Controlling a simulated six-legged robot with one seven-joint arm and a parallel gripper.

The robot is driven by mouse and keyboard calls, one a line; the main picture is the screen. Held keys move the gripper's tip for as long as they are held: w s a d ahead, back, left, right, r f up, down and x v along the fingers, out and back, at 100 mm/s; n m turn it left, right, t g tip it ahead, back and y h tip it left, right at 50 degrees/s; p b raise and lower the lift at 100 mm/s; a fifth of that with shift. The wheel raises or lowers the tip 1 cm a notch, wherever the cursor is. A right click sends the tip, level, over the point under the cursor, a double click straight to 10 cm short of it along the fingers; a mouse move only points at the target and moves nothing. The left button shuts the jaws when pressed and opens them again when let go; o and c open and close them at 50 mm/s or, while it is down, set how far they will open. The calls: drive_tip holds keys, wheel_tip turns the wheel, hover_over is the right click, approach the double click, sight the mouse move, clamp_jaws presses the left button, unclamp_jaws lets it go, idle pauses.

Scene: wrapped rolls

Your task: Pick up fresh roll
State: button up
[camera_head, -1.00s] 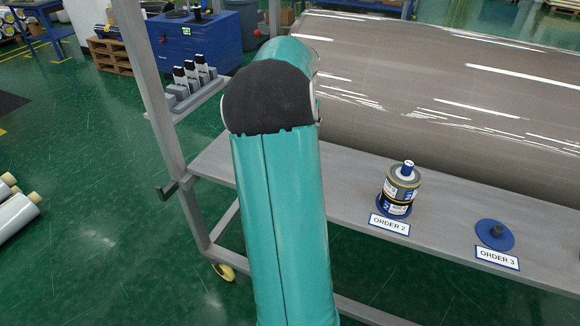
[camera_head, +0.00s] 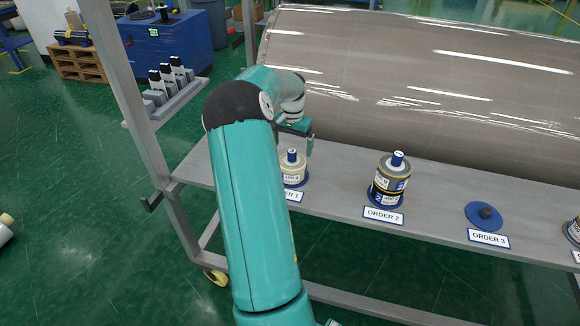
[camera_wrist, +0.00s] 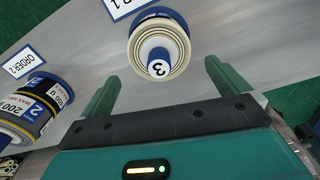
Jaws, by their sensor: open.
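A cream roll (camera_head: 293,172) stands on a peg at the ORDER 1 place, partly hidden behind my arm. In the wrist view this roll (camera_wrist: 160,46) is seen from above, with a blue-and-white peg top marked 3. Which one is the fresh roll I cannot tell. My gripper (camera_wrist: 161,70) is open and empty; its two fingers point toward the cream roll, apart from it. In the head view my gripper (camera_head: 300,133) is above and behind that roll.
The grey shelf (camera_head: 335,195) holds these places and a bare blue peg base (camera_head: 485,215) at ORDER 3. Another roll (camera_head: 573,232) is cut off at the right edge. A big wrapped cylinder (camera_head: 420,90) lies behind. A frame post (camera_head: 110,80) stands left.

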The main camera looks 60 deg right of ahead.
sight(292, 162)
wheel_tip(292, 162, down, 8)
drive_tip(key=shift+f, duration=0.1)
idle(0.4)
drive_tip(key=shift+c, duration=0.4)
drive_tip(key=c, duration=0.7)
